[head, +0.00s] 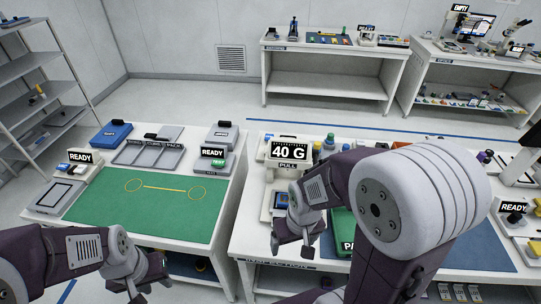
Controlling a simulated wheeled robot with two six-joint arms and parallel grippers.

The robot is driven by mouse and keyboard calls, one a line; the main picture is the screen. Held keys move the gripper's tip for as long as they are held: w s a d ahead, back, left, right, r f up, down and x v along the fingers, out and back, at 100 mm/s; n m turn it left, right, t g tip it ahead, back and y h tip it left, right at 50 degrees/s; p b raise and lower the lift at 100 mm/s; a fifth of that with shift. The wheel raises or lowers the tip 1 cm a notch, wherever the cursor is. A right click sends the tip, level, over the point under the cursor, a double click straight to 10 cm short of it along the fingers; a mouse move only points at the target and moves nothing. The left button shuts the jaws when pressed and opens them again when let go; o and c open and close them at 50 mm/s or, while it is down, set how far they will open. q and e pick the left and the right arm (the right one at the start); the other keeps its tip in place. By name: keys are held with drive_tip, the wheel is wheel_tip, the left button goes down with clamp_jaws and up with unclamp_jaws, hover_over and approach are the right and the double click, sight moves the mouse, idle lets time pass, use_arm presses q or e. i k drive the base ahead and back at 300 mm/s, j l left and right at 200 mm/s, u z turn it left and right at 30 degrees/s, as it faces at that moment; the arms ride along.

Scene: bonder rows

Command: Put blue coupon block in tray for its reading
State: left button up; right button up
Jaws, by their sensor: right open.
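A small blue block (281,200), which looks like the coupon block, sits in the pale pull tester (266,208) under a display (289,152) reading "40 G" and "PULL". My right gripper (291,247) is open and empty in front of the tester, its fingers pointing down and apart from the block. A green tray (338,240) lies to the right, its label mostly hidden behind my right arm; only a "P" shows. Any other tray there is hidden by that arm. My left gripper (150,290) is low at the bottom edge, its fingertips apart, with nothing seen between them.
A left bench has a green mat (150,205), a grey rack (149,154) and two "READY" stations (80,157). Several bottles (328,142) stand behind the tester. A "READY" device (513,208) is at right. A gap separates the two benches.

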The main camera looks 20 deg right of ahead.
sight(283, 198)
drive_tip(key=z, duration=0.8)
